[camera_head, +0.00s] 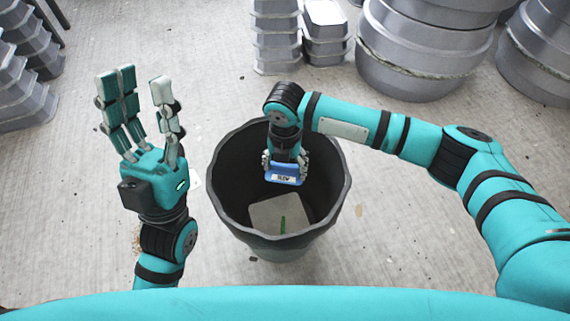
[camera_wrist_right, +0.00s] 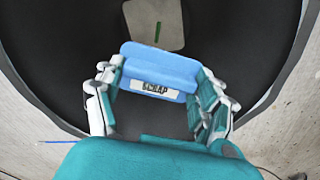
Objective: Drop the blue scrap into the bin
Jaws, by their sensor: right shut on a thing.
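The blue scrap (camera_head: 284,173) is a small blue block with a white label; in the right wrist view the label on the scrap (camera_wrist_right: 160,68) reads "SCRAP". My right gripper (camera_head: 285,163) is shut on it, fingers on both sides, over the mouth of the bin. The right gripper also shows in the right wrist view (camera_wrist_right: 160,100). The bin (camera_head: 222,190) is a round black bin standing on the floor, with its rim (camera_wrist_right: 290,75) around the scrap in the right wrist view. My left gripper (camera_head: 139,88) is open and empty, fingers up, left of the bin.
A grey-white square piece with a green mark (camera_head: 268,214) lies inside the bin. Stacks of grey moulds (camera_head: 275,38) stand at the back, large round grey moulds (camera_head: 420,50) at the back right, and more (camera_head: 22,75) at the left. The concrete floor around the bin is mostly clear.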

